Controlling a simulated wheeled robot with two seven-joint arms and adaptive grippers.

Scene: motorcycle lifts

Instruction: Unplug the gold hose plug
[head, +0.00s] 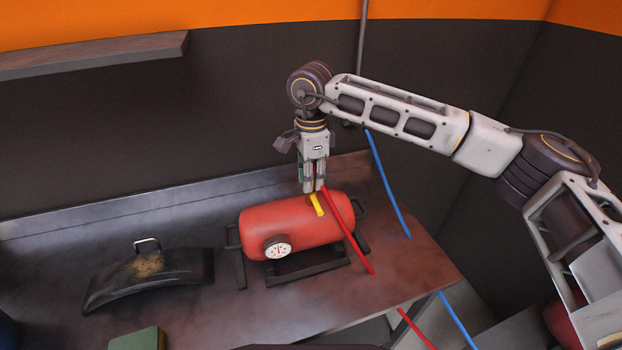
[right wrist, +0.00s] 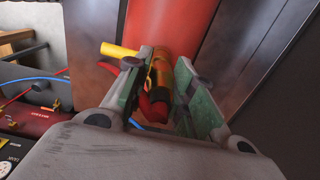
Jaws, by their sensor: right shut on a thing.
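The gold hose plug (right wrist: 158,76) sits between the green-padded fingers of my right gripper (right wrist: 165,95) in the right wrist view. The right gripper (head: 312,186) points down at the top of the red tank (head: 285,228) and is shut on the plug. A red hose (head: 348,232) runs from the fingertips down across the tank's right end. A yellow piece (head: 316,205) shows just below the fingers and also in the right wrist view (right wrist: 118,51). I cannot tell whether the plug is still seated in its socket. My left gripper is not in view.
The tank has a white dial gauge (head: 278,248) and stands on a dark frame on the metal bench (head: 210,300). A dark curved fender (head: 150,276) lies to the left. A green box (head: 138,340) is at the front. A blue hose (head: 388,185) hangs at the right.

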